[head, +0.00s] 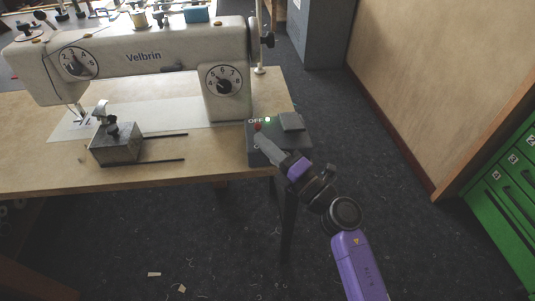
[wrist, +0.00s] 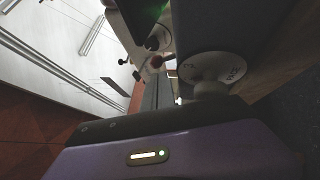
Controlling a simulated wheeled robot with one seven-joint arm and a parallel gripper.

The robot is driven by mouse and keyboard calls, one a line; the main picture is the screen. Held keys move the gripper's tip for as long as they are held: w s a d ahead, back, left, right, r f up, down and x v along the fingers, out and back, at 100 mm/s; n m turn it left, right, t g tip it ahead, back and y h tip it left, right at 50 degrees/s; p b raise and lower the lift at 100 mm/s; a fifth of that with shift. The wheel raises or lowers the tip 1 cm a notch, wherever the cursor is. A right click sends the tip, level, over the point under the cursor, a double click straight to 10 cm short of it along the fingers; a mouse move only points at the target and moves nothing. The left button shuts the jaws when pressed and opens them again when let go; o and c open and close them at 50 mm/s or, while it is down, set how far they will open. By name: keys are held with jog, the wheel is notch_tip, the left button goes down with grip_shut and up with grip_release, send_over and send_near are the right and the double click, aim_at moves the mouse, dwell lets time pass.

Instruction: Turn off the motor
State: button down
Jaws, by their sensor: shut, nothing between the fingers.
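A dark grey switch box (head: 265,155) sits at the right front corner of the wooden table. Its top has an OFF label, a red button (head: 257,127) and a small lit green light (head: 268,119). My gripper (head: 262,138) is shut and empty, its grey fingers reaching over the box with the tips close to the red button. The fingers hide part of the box top.
A cream Velbrin sewing machine (head: 150,55) with dials stands behind the box. A metal block (head: 115,150) with a clamp and rods lies left on the table (head: 215,155). Green drawers (head: 505,190) and a wooden wall (head: 430,80) are at right.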

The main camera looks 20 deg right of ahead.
jog(key=shift+w+d+r, duration=0.1)
jog(key=shift+w+d, duration=0.05)
jog(key=shift+w, duration=0.1)
jog(key=shift+r+p, duration=0.2)
jog(key=shift+p, duration=0.35)
